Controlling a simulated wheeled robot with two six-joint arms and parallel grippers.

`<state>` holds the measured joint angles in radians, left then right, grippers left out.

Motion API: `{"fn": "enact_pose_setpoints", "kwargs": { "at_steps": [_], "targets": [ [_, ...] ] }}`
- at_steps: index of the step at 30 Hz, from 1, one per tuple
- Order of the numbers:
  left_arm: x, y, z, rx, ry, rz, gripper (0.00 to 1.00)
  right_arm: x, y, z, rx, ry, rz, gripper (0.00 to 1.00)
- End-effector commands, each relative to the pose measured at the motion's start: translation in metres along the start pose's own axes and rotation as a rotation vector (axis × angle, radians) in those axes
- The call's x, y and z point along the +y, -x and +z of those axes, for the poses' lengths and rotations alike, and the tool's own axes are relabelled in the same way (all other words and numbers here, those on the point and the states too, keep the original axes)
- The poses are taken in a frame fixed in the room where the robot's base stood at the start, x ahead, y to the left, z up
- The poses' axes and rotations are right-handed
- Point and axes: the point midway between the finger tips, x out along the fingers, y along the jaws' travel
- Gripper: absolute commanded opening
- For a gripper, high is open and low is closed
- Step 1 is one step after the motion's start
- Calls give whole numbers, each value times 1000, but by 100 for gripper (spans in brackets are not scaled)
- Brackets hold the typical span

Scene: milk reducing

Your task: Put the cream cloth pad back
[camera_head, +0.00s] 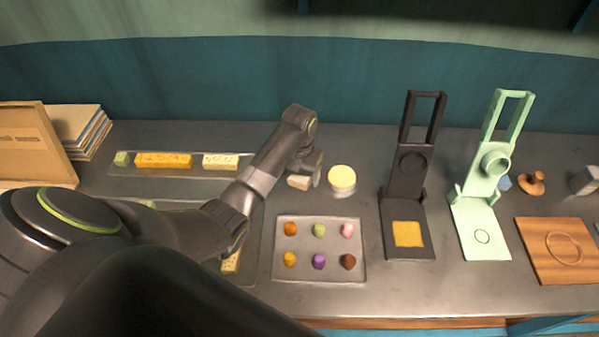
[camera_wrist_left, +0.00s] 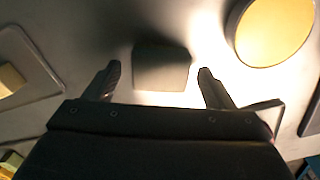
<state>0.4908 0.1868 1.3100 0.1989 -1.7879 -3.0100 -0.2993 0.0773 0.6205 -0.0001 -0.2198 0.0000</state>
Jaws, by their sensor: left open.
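The cream cloth pad (camera_head: 298,182) lies on the grey counter between the long tray and the round yellow-topped container. It looks like a small pale block in the head view. In the left wrist view it appears as a shadowed square (camera_wrist_left: 163,76) between my fingers. My left gripper (camera_head: 309,174) is directly over or beside the pad, pointing down. Its fingers (camera_wrist_left: 159,70) are spread apart, one on each side of the pad, with visible gaps. I cannot tell whether the fingertips touch the counter. My right gripper is in neither view.
The round yellow-topped container (camera_head: 342,179) stands close to the right of my gripper. A tray of coloured pieces (camera_head: 319,270) lies in front. A long tray (camera_head: 190,171) holds yellow and cream blocks. Black (camera_head: 408,180) and green (camera_head: 487,180) stands rise at right, beside a wooden board (camera_head: 535,265).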

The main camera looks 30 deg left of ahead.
Motion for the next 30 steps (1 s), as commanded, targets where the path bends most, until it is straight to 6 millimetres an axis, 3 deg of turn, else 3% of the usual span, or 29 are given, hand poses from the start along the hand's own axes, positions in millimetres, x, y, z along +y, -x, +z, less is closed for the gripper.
{"fn": "enact_pose_setpoints", "kwargs": {
  "at_steps": [7, 14, 15, 18, 30],
  "targets": [
    [0, 9, 1, -4, 0, 0, 77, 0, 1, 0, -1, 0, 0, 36],
    [0, 56, 1, -8, -1, 1, 77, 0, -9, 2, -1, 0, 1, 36],
    [0, 71, 2, -6, -1, 1, 77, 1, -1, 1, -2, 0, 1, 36],
    [0, 90, 0, 1, 0, 1, 77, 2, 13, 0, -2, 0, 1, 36],
    [0, 122, 0, 0, 0, 0, 77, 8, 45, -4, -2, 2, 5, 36]
  ]
}}
